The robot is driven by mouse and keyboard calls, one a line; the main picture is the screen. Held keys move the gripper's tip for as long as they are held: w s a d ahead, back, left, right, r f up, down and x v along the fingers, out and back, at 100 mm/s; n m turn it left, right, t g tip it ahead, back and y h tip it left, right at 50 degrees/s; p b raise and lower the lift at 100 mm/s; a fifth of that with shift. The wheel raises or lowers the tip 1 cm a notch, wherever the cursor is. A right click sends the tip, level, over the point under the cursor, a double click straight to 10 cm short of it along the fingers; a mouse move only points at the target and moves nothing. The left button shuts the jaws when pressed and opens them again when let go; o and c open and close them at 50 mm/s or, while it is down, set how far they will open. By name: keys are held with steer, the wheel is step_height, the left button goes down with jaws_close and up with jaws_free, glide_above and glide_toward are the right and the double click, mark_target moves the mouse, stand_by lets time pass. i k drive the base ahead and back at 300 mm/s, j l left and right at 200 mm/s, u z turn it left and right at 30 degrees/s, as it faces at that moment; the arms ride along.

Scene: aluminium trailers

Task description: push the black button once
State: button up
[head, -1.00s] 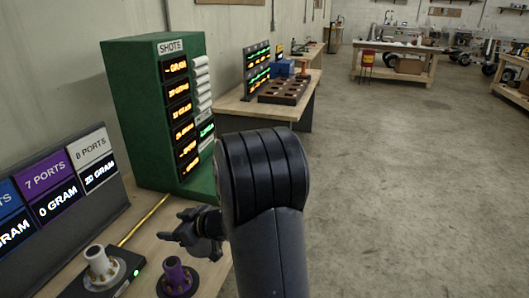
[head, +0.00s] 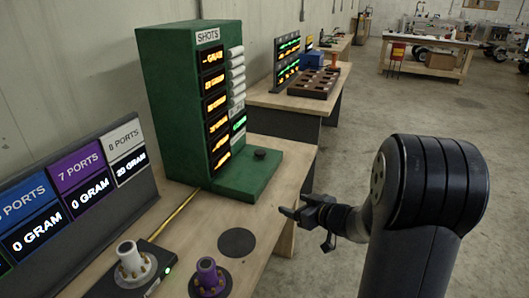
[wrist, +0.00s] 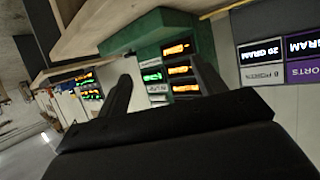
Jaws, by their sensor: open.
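A small round black button (head: 260,154) sits on the flat base of the green SHOTS stand (head: 176,120) in the head view. My gripper (head: 294,206) is in front of the stand and to the right of the button, apart from it, above the table's right edge. It is open and empty. In the wrist view my gripper's two fingers (wrist: 160,78) are spread, with the stand (wrist: 146,52) tilted between and beyond them. I cannot make out the button in the wrist view.
A flat black disc (head: 236,242) lies on the wooden table (head: 190,232). A white port (head: 130,262) and a purple port (head: 207,277) stand at the front. A display panel (head: 75,195) is at left. Floor at right is open.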

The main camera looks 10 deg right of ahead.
mark_target(260, 153)
steer(key=i+l+u, duration=0.1)
steer(key=i+l, duration=0.5)
steer(key=i+l+u, duration=0.1)
steer(key=i+l, duration=0.45)
steer(key=l, duration=0.25)
